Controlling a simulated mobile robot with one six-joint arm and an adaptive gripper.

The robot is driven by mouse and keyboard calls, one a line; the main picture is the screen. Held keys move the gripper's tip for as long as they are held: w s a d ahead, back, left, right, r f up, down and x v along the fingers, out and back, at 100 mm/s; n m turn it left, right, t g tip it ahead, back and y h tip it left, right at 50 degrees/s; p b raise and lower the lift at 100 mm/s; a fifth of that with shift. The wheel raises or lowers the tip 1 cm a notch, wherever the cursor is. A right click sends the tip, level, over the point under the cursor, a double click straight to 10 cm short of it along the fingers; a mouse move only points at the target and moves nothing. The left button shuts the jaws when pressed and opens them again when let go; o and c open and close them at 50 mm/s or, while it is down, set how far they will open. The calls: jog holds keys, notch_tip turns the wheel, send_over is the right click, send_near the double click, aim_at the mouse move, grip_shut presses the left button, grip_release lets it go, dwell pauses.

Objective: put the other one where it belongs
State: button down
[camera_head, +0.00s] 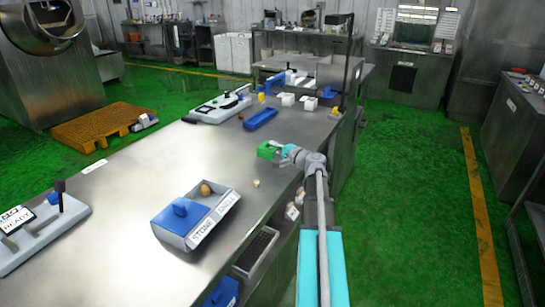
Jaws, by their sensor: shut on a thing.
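My gripper (271,149) reaches over the long metal table (120,210) near its right edge. It is shut on a green block-like thing (265,152), held above or at the table top; I cannot tell whether it touches. A grey bin with a blue sliding lid (180,216) stands nearer, with a label whose first word looks like STONE. A brown lump (205,189) shows in its open end. A small pale piece (256,183) lies on the table between bin and gripper. Which thing is "the other one" is not clear from this view.
A blue tray (261,119), a lever device (218,107) and several small white boxes (288,99) stand farther along the table. Another lever device marked READY (40,232) is at the left. The middle of the table is clear. Green floor (410,190) lies free to the right.

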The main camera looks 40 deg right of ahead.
jog(key=shift+w+d+f+b, duration=0.1)
jog(key=shift+w+f+b, duration=0.4)
jog(key=shift+f+b, duration=0.3)
jog(key=shift+s+f+b, duration=0.1)
jog(key=shift+f+b, duration=1.15)
jog(key=shift+f, duration=0.2)
jog(key=c, duration=0.7)
grip_release()
jog(key=shift+r, duration=0.1)
jog(key=shift+r, duration=0.2)
jog(key=s, duration=0.4)
jog(key=s+d, duration=0.1)
jog(key=s, duration=0.7)
jog(key=shift+d, duration=0.25)
